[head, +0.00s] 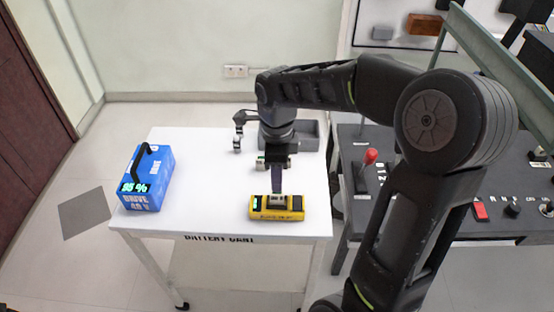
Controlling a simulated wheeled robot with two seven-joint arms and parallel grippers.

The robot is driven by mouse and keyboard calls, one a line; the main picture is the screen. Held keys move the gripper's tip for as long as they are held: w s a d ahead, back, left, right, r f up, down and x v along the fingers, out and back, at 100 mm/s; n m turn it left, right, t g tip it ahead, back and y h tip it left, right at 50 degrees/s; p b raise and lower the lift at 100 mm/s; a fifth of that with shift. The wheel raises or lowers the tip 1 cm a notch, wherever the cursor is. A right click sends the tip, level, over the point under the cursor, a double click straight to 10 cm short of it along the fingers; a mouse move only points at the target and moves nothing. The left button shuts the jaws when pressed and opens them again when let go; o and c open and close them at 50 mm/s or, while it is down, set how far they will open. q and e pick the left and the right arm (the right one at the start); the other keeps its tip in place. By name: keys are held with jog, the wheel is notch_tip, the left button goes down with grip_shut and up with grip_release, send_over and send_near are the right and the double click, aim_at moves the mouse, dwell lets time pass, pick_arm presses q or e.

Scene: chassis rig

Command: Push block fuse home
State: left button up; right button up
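A yellow and black unit (256,212) with a small green display lies near the front edge of the white cart. A small grey piece (278,200) sits at its middle; it may be the block fuse, but it is too small to tell how deep it sits. My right gripper (277,191) points down right over this piece, its dark fingers showing as one narrow strip. I cannot tell whether the fingers touch the piece, or whether they are apart or together. My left gripper is not in view.
A blue battery box (150,180) with a black handle and a "95 %" display stands on the cart's left (205,190). A grey tray (305,137) and a dark hooked item (239,130) are behind my gripper. A dark control bench (345,190) with a red-topped lever (371,157) stands right.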

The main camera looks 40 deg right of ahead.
notch_tip(320, 180, up, 5)
jog(key=shift+r, duration=0.2)
dwell(0.9)
